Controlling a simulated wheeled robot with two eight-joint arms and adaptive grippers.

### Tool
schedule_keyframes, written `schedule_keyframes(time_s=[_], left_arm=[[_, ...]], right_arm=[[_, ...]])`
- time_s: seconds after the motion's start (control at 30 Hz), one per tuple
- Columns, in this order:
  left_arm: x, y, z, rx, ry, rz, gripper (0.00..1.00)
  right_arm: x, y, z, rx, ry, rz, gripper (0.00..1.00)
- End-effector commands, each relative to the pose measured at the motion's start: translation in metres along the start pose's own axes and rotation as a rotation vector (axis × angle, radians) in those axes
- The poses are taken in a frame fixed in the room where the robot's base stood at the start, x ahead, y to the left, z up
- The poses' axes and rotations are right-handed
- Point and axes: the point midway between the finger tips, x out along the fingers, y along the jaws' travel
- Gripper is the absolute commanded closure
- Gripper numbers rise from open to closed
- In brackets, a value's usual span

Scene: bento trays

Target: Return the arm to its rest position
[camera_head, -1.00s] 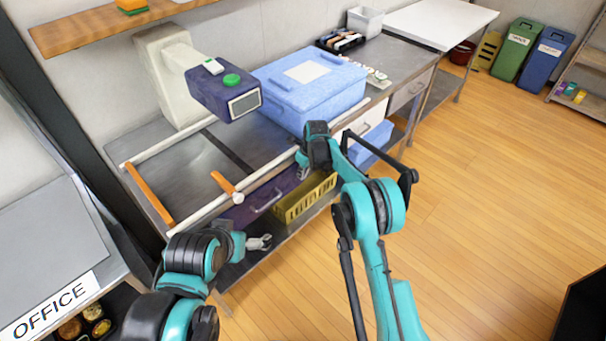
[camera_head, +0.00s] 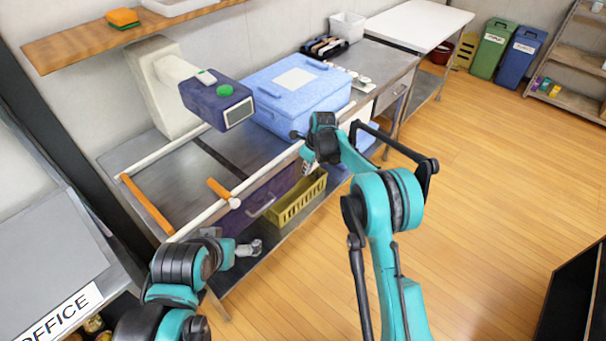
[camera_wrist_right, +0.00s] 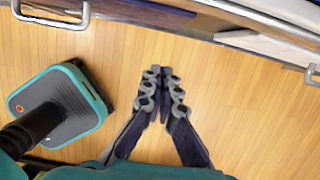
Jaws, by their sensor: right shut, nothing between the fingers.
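My right arm rises from the bottom right in the head view. Its gripper (camera_head: 307,168) hangs at the front edge of the metal workbench (camera_head: 160,182), small and partly hidden by the wrist. In the right wrist view the right gripper (camera_wrist_right: 163,72) has its fingertips together with nothing between them, above the wooden floor (camera_wrist_right: 240,110). My left arm comes in at the bottom left. Its gripper (camera_head: 250,248) is low in front of the bench, too small to tell whether open or shut.
A blue box (camera_head: 330,92) and a cream machine with a purple head (camera_head: 205,108) stand on the bench. A yellow basket (camera_head: 297,203) sits below. The OFFICE counter (camera_head: 40,240) is left.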

Motion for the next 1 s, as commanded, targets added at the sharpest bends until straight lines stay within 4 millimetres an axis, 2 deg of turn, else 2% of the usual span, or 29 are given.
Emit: schedule_keyframes(time_s=[0.1, 0.37, 0.47, 0.57, 0.67, 0.8, 1.0], left_arm=[[-0.004, 0.0, -0.002, 0.0, 0.0, 0.0, 0.0], [-0.004, 0.0, -0.002, 0.0, 0.0, 0.0, 0.0], [-0.004, 0.0, -0.002, 0.0, 0.0, 0.0, 0.0], [-0.004, 0.0, -0.003, 0.0, 0.0, 0.0, 0.0], [-0.004, 0.0, -0.003, 0.0, 0.0, 0.0, 0.0], [-0.004, 0.0, -0.002, 0.0, 0.0, 0.0, 0.0], [-0.004, 0.0, -0.003, 0.0, 0.0, 0.0, 0.0]], right_arm=[[-0.011, 0.0, 0.0, 0.001, 0.0, 0.0, 1.0], [-0.017, 0.0, -0.001, -0.007, -0.001, -0.002, 1.0], [-0.034, 0.0, -0.006, -0.066, -0.007, -0.013, 1.0], [-0.07, 0.001, -0.018, -0.197, -0.017, -0.041, 1.0], [-0.116, 0.006, -0.038, -0.388, -0.024, -0.084, 1.0], [-0.174, 0.021, -0.074, -0.675, -0.018, -0.151, 1.0], [-0.237, 0.053, -0.137, -1.084, 0.028, -0.249, 1.0]])
